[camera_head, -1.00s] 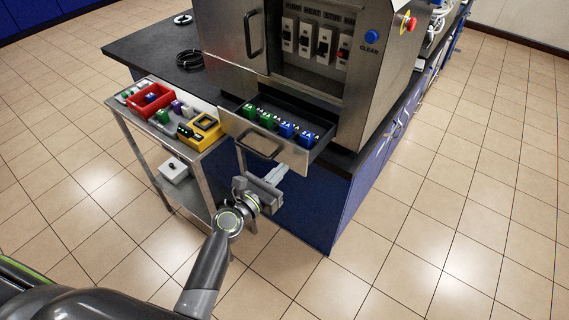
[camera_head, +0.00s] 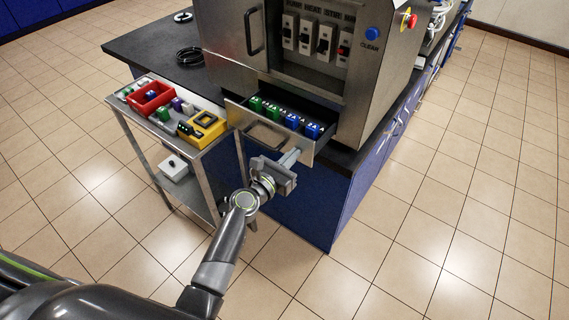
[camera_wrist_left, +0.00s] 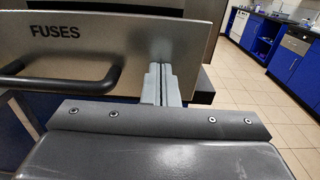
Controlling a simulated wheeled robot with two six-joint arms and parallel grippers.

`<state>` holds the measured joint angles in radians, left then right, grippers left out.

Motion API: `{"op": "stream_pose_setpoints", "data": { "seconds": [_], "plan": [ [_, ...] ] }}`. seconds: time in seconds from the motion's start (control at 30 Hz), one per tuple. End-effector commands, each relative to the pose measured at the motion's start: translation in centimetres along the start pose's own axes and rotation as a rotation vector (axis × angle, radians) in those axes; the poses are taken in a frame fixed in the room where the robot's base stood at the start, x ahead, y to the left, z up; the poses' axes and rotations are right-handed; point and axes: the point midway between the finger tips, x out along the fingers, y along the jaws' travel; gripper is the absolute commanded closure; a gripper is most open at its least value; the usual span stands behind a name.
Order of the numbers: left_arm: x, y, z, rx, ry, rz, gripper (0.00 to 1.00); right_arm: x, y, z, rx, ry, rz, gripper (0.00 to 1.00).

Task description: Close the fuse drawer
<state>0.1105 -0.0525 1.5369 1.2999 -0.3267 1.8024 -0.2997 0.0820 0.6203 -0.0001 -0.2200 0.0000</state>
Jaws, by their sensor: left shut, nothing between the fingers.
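The fuse drawer (camera_head: 268,131) sticks out of the front of the steel cabinet, partly open, with green and blue fuses (camera_head: 288,119) in a row inside. In the left wrist view its front panel (camera_wrist_left: 141,40) reads FUSES and has a dark bar handle (camera_wrist_left: 62,84). My left gripper (camera_head: 291,157) is shut and empty, its fingertips at the right part of the drawer front, right of the handle. In the left wrist view the closed fingers (camera_wrist_left: 161,82) stand against or just before the panel; exact contact is hard to tell. My right gripper is not in view.
The steel cabinet (camera_head: 222,50) with switches and a blue button stands on a dark bench (camera_head: 130,49). The tiled floor at right is clear.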

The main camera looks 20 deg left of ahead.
Motion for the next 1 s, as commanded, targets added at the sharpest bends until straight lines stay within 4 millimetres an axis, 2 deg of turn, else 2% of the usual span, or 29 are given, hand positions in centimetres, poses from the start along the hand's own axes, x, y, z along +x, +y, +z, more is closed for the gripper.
{"op": "stream_pose_setpoints", "data": {
  "seconds": [0.3, 0.5, 0.73, 1.0],
  "plan": [
    [7.4, -0.1, -0.1, 0.002, -0.003, -0.002, 1.0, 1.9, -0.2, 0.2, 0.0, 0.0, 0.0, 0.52],
    [11.2, -0.1, -0.2, 0.001, -0.003, -0.002, 1.0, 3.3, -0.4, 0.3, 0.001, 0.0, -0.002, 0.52],
    [13.7, 0.0, -0.1, 0.001, -0.001, -0.001, 1.0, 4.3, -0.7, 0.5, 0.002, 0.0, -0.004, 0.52],
    [14.5, 0.0, 0.2, 0.001, -0.003, 0.0, 1.0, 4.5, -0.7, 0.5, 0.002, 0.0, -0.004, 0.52]
  ]
}}
